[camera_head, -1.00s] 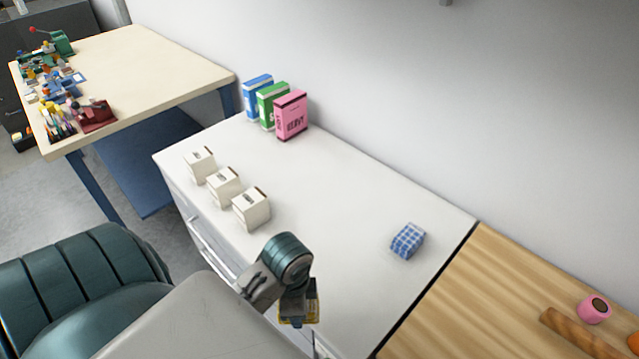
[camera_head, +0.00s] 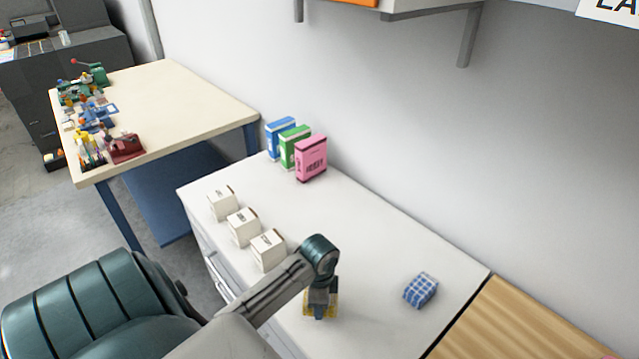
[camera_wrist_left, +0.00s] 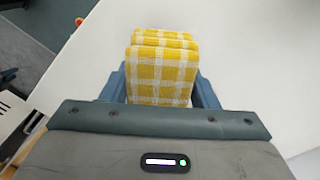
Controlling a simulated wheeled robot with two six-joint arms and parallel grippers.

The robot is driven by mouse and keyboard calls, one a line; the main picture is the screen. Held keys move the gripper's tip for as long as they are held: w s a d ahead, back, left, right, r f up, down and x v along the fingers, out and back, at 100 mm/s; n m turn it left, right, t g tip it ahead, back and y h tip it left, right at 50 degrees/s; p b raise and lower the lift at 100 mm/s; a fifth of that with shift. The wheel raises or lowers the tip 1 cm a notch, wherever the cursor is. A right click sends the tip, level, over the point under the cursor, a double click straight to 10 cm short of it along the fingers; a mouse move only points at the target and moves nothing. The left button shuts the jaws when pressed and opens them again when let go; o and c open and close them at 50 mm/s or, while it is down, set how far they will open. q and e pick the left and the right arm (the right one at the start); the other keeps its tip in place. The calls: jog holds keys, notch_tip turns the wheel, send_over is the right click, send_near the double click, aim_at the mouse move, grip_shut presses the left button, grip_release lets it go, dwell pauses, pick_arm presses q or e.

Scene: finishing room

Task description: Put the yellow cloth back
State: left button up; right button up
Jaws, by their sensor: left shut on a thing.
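The yellow cloth (camera_wrist_left: 160,70) is a folded yellow-and-white checked bundle. In the left wrist view it sits between the two blue fingers of my left gripper (camera_wrist_left: 160,88), which is shut on it. In the head view my left gripper (camera_head: 320,306) points down over the white cabinet top (camera_head: 370,240), with a little yellow of the cloth showing at its sides. I cannot tell whether the cloth touches the surface. A blue checked cloth (camera_head: 420,290) lies folded on the cabinet top, to the right of my left gripper. My right gripper is not in view.
Several white boxes (camera_head: 244,228) stand in a row left of my left gripper. Blue, green and pink boxes (camera_head: 311,159) stand by the wall. A wooden worktop (camera_head: 510,325) adjoins at right; a tool-covered bench (camera_head: 190,100) is at back left. The cabinet's middle is clear.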

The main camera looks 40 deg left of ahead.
pick_arm(q)
notch_tip(320, 180, down, 3)
jog(key=shift+s+f+p, duration=0.1)
jog(key=shift+f+p, duration=0.05)
jog(key=shift+p, duration=0.45)
jog(key=o, duration=0.9)
notch_tip(320, 180, up, 9)
jog(key=b, duration=0.2)
jog(key=shift+f+b, duration=0.1)
jog(key=shift+b, duration=0.2)
notch_tip(320, 180, up, 2)
jog(key=shift+r+p, duration=0.25)
jog(key=shift+p, duration=0.05)
jog(key=shift+r, duration=0.4)
